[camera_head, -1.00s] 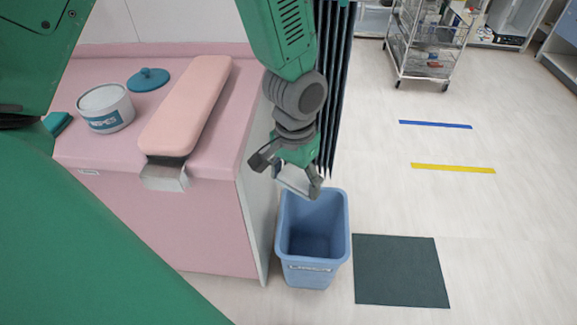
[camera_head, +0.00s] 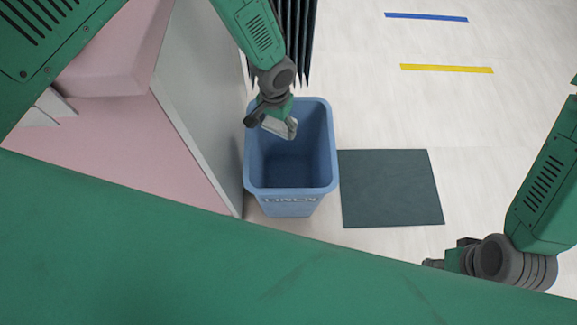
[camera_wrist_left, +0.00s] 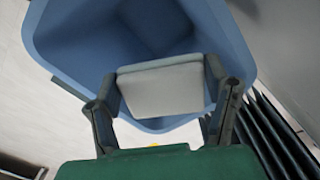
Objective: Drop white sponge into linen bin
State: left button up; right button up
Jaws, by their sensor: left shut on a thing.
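The white sponge (camera_head: 285,128) is a pale block held between the fingers of my left gripper (camera_head: 277,122). The left wrist view shows the sponge (camera_wrist_left: 163,92) between both fingers. My left gripper is over the opening of the blue linen bin (camera_head: 290,190), near its upper left part in the head view. How high the sponge is above the rim is hard to tell. The bin looks empty inside and bears a label on its front. My right gripper (camera_head: 434,263) shows small at the lower right, partly hidden behind my green body; its fingers are unclear.
A pink cabinet (camera_head: 110,140) with a grey side stands left of the bin. A dark mat (camera_head: 390,188) lies right of it. Dark vertical slats (camera_head: 298,40) rise behind the bin. The pale floor with blue and yellow strips is open at the right.

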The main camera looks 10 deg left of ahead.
aim_at(286, 131)
pick_arm(q)
jog(key=shift+w+d+f+b, duration=0.2)
jog(key=shift+d+f, duration=0.2)
jog(key=shift+d, duration=0.25)
jog(key=shift+w+d+f+b, duration=0.1)
jog(key=shift+d+f+b, duration=0.1)
jog(key=shift+d+f, duration=0.45)
jog(key=shift+f, duration=0.05)
jog(key=f+b, duration=0.4)
jog(key=shift+a+f, duration=0.3)
jog(key=shift+f, duration=0.05)
jog(key=o, duration=1.3)
jog(key=r, duration=0.6)
jog(key=shift+a+r, duration=0.2)
jog(key=shift+r, duration=0.2)
jog(key=r, duration=0.4)
jog(key=shift+w+a, duration=0.1)
jog(key=shift+a, duration=0.3)
jog(key=shift+a+r, duration=0.1)
jog(key=shift+r, duration=0.3)
pick_arm(e)
jog(key=f, duration=0.3)
jog(key=d+f, duration=0.1)
jog(key=f, duration=0.1)
jog(key=shift+d+f, duration=0.1)
jog(key=shift+f, duration=0.3)
